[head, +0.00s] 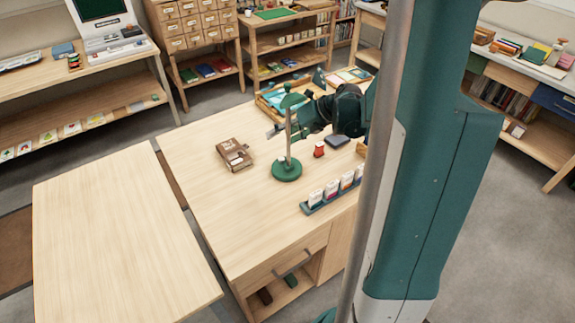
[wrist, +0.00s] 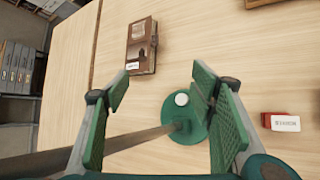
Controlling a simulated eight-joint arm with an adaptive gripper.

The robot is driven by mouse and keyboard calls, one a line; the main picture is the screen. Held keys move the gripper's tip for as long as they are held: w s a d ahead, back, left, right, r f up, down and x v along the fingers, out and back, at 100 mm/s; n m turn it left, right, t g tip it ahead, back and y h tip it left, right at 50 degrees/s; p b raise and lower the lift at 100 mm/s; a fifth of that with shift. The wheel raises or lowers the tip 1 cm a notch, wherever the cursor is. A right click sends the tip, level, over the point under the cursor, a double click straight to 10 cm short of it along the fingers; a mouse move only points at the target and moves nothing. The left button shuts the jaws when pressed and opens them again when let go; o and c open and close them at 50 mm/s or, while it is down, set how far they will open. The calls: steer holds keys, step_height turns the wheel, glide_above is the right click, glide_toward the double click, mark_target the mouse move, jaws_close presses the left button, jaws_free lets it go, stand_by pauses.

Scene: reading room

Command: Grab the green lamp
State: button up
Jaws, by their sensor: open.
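The green lamp has a round green base (head: 287,171), a thin upright pole and a small green shade at the top. It stands on the wooden desk. In the wrist view its base (wrist: 188,130) shows ahead, partly behind the right finger, with a pale round knob on it. The pole slants to the lower left and passes behind the left finger. My gripper (head: 287,124) is at the height of the pole, near its upper half. In the wrist view my gripper (wrist: 160,88) is open with nothing held; whether the pole touches a finger cannot be told.
A brown book-like box (head: 234,154) lies left of the lamp. A small red item (head: 319,150) and a dark flat item (head: 337,141) lie to its right. A rack of cards (head: 332,193) stands at the desk's front right. The desk's left front is clear.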

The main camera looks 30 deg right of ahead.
steer(key=shift+o, duration=0.6)
steer(key=o, duration=0.9)
steer(key=shift+c, duration=0.2)
steer(key=shift+w, duration=0.1)
steer(key=w+d+r+n+g+h+p, duration=0.4)
steer(key=w+d+r+n+g+p, duration=0.15)
steer(key=w+p, duration=0.3)
steer(key=n+g+h+b, duration=0.2)
steer(key=n+h+b, duration=0.25)
steer(key=n, duration=0.75)
glide_toward(287, 167)
steer(key=shift+h, duration=0.45)
steer(key=w+f, duration=0.3)
steer(key=f, duration=0.1)
steer(key=shift+w+a, duration=0.1)
steer(key=shift+a, duration=0.25)
steer(key=shift+s+d+n+g+h, duration=0.25)
steer(key=shift+s+h, duration=0.05)
steer(key=shift+s, duration=0.2)
